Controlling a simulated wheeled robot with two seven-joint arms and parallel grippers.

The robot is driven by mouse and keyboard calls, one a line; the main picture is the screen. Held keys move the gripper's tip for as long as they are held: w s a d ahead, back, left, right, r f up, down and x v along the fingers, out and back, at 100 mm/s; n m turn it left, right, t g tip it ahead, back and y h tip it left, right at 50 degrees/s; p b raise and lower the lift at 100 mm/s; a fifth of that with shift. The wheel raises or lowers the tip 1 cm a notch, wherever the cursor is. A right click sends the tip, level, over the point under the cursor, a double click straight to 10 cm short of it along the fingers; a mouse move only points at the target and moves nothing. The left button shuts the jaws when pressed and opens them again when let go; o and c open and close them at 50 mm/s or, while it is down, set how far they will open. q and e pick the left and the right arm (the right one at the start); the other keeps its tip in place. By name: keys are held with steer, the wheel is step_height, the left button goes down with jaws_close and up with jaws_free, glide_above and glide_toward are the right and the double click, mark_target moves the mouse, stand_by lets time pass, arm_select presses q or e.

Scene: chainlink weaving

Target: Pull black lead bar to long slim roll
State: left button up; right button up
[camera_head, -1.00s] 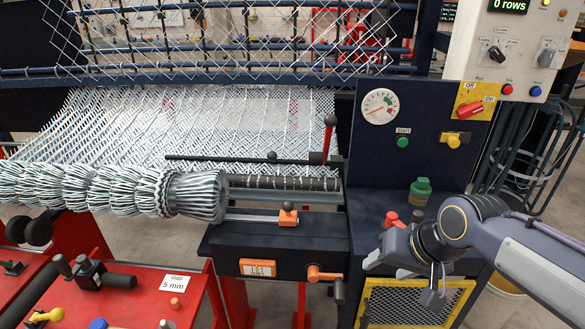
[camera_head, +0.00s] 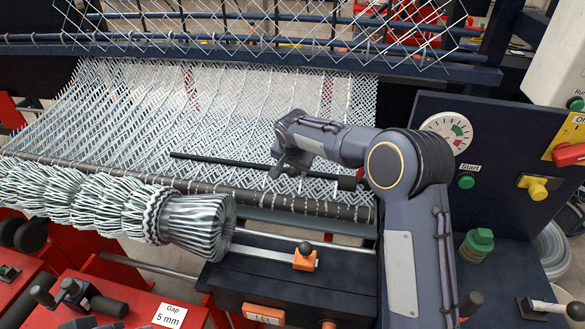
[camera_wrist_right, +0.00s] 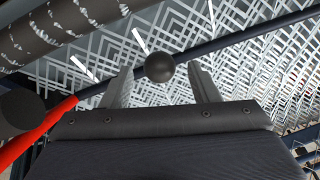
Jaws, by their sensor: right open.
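The black lead bar (camera_head: 222,163) is a thin dark rod lying across the white wire mesh. It also shows in the wrist view (camera_wrist_right: 245,39), where its round black knob (camera_wrist_right: 159,68) sits between my fingers. My right gripper (camera_head: 283,165) is over the bar's middle, hiding the knob in the head view. It is open, with a finger on each side of the knob (camera_wrist_right: 160,80); contact cannot be told. The long slim roll (camera_head: 250,194), dark with white wire marks, lies in front of the bar, with mesh between them. My left gripper is not in view.
Bundled wire coils (camera_head: 120,205) lie in front of the roll. An orange slider (camera_head: 305,257) sits on the dark machine top. A red lever (camera_wrist_right: 45,125) shows at the left of the wrist view. The panel (camera_head: 505,140) stands right of my arm.

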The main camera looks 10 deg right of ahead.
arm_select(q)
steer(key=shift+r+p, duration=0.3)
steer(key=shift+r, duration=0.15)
arm_select(e)
steer(key=shift+x, duration=1.8)
